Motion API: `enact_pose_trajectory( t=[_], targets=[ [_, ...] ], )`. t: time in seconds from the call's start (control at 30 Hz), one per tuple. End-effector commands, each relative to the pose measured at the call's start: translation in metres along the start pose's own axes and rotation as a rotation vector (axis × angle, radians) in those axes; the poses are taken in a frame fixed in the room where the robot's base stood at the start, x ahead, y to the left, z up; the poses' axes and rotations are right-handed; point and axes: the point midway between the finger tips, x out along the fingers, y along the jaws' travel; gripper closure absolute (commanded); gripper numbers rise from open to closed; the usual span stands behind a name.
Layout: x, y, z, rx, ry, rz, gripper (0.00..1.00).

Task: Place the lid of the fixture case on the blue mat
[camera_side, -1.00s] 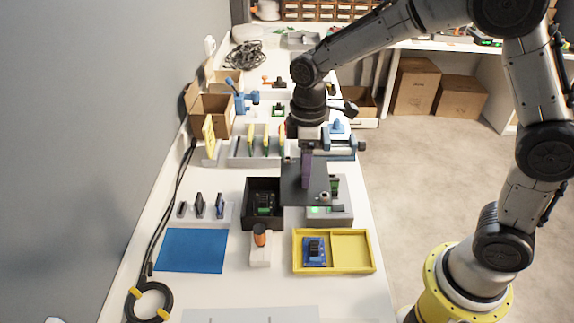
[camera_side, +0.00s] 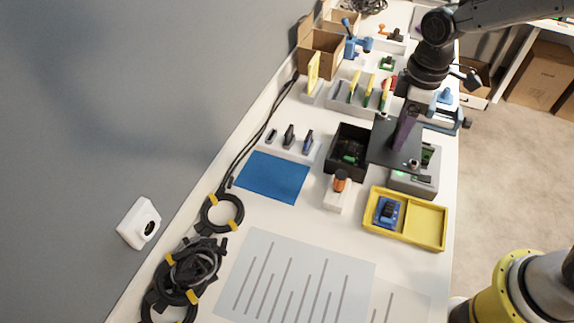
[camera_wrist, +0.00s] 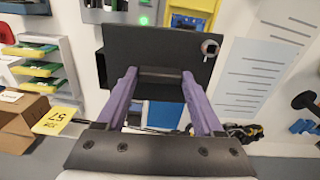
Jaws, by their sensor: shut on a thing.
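My gripper (camera_side: 407,127) has purple fingers shut on the raised grip of the lid, a flat dark plate (camera_side: 385,153). In the wrist view the lid (camera_wrist: 135,45) lies across the fingertips, with a small round knob at one corner. The lid is held above the bench, right of the fixture case and partly over a grey device. The fixture case (camera_side: 336,158) is an open black box with a green board inside. The blue mat (camera_side: 272,177) lies flat, bare and empty, left of the case. Part of it shows between the fingers in the wrist view (camera_wrist: 165,116).
A white block with an orange-topped part (camera_side: 339,186) stands in front of the case. A yellow tray (camera_side: 424,222) is at front right, partly holding a blue part. Small connectors in a rack (camera_side: 290,138) stand behind the mat. Black cables (camera_side: 222,211) lie along the wall.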

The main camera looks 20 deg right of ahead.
Motion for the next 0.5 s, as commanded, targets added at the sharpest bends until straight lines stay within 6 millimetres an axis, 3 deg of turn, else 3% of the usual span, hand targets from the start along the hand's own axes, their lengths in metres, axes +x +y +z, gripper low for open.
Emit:
enact_pose_trajectory(
  t=[0.23, 0.4, 0.5],
  targets=[
    [0.026, -0.06, -0.057, -0.21, 0.001, -0.007, 0.93],
    [0.039, -0.097, -0.074, -0.311, -0.016, -0.019, 0.93],
    [0.043, -0.107, -0.078, -0.337, -0.023, -0.023, 0.93]
  ],
)
